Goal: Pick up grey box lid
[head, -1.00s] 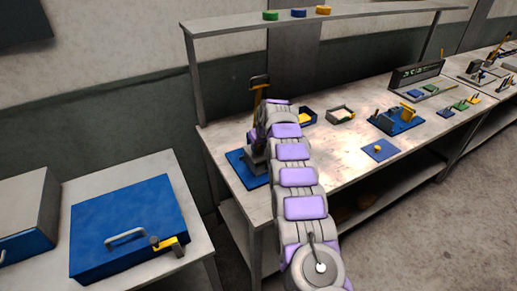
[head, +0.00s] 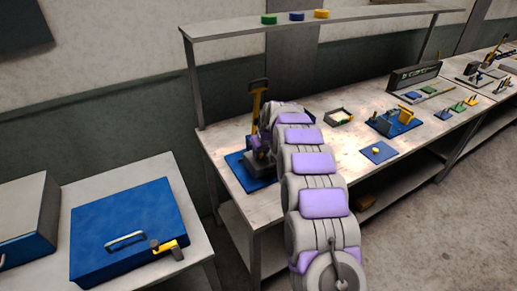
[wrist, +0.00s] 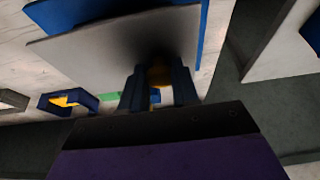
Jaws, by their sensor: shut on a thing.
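In the wrist view the grey lid (wrist: 100,50) is a flat grey plate just beyond my gripper (wrist: 158,82). In the head view my arm covers the gripper, and I cannot make out the lid there.
A press with a yellow handle (head: 259,100) stands on a blue base (head: 236,166) at the bench's left end. A small open tray (head: 338,117), a blue fixture (head: 412,120) and a blue plate (head: 378,153) lie to the right. A shelf (head: 330,14) runs above.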

